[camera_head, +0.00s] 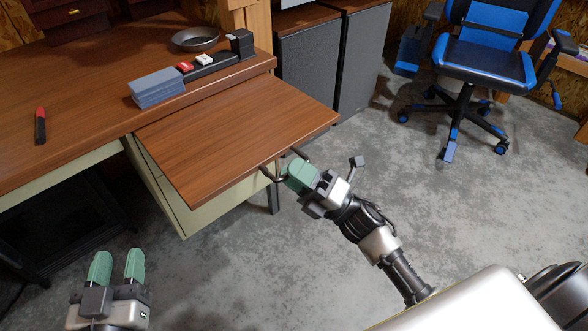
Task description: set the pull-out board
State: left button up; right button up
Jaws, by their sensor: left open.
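The pull-out board (235,132) is a brown wooden panel that sticks out from the front of the bench, below its top. Its upper face is bare. A dark bar handle (267,173) is on its front edge, and its middle is hidden by my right gripper. My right gripper (300,177) has green fingers closed together at this handle; the far finger is mostly hidden. My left gripper (117,268) is open and empty at the lower left, above the floor, in front of the bench and apart from the board.
On the bench top (70,90) are a blue-grey block (156,88), a black tray (215,68) with a red piece (184,67) and a white piece (204,60), a grey bowl (196,39) and a red-black marker (40,126). A blue chair (486,65) stands at the far right.

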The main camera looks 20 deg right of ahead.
jog(key=v, duration=1)
jog(key=shift+s+d+f, duration=0.2)
jog(key=shift+d, duration=0.1)
